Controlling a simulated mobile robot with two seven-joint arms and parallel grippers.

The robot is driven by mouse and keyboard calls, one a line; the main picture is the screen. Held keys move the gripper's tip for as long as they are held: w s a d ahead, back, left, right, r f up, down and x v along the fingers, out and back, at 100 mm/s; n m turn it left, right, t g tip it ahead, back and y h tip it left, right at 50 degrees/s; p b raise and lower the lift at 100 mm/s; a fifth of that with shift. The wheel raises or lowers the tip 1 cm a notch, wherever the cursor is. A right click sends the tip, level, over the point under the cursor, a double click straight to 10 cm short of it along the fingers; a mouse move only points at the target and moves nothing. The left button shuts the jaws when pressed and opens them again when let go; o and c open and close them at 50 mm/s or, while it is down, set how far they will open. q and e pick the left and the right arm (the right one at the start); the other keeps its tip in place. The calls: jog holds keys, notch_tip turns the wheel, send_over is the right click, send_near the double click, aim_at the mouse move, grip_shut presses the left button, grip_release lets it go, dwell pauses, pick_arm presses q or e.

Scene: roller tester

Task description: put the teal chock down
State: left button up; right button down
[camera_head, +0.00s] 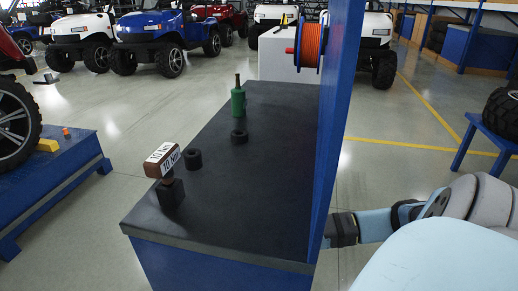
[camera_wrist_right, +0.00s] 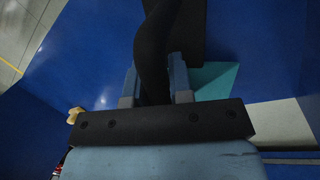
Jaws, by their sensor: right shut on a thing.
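The teal chock (camera_wrist_right: 217,80) shows in the right wrist view as a teal patch beside and beyond the fingers, against a blue surface. My right gripper (camera_wrist_right: 156,88) has its light-blue fingers closed on a dark curved piece that looks like the chock's handle. How that piece joins the teal body is hidden. I cannot tell whether the chock touches the blue surface. In the head view my right arm reaches in from the right, and its fingers and the chock are hidden behind the blue post (camera_head: 341,110). My left gripper is not in view.
An orange reel (camera_head: 310,45) hangs on the post. A low blue stand (camera_head: 55,170) is at left.

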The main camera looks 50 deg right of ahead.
jog(key=shift+f, duration=0.3)
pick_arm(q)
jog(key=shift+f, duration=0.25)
pick_arm(e)
jog(key=shift+r, duration=0.1)
jog(key=c, duration=1)
grip_release()
pick_arm(q)
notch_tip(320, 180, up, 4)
jog(key=p, duration=0.1)
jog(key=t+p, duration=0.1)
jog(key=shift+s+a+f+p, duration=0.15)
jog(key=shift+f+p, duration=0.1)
jog(key=shift+p, duration=0.05)
pick_arm(e)
jog(key=v, duration=0.7)
jog(key=shift+w+r, duration=0.1)
jog(key=shift+r, duration=0.15)
